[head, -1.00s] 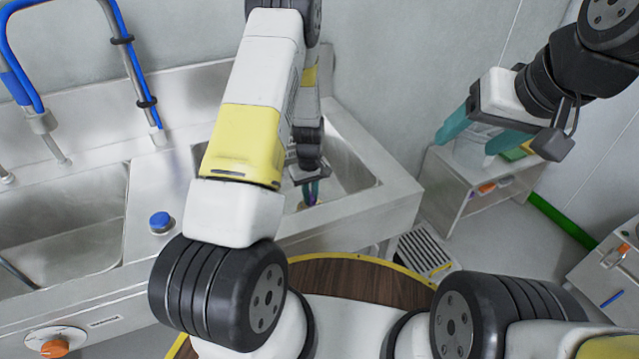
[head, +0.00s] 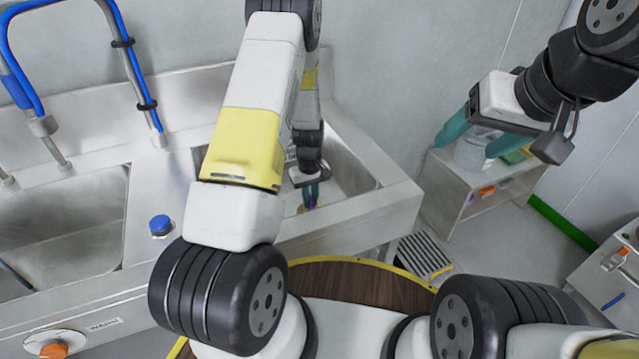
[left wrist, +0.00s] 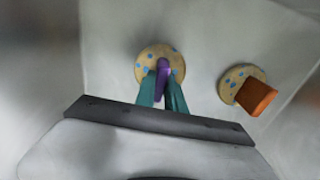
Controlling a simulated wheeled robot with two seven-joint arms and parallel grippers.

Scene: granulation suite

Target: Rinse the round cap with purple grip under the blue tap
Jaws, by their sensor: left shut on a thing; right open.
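The round cap with the purple grip is a beige disc with blue spots (left wrist: 154,62); its purple grip (left wrist: 163,78) stands between my left fingers in the left wrist view. My left gripper (head: 310,195) is shut on that grip, low inside the right sink basin in the head view. There the cap is small and mostly hidden. I cannot tell whether it touches the basin floor. The blue tap (head: 120,40), an arched pipe with blue hose, stands left of my left arm. My right gripper (head: 475,140) is open, far right, away from the sink.
A second spotted cap with an orange grip (left wrist: 257,97) lies right of the held one. A blue button (head: 160,225) is on the sink deck. A low shelf (head: 455,195) with a clear container stands right of the sink.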

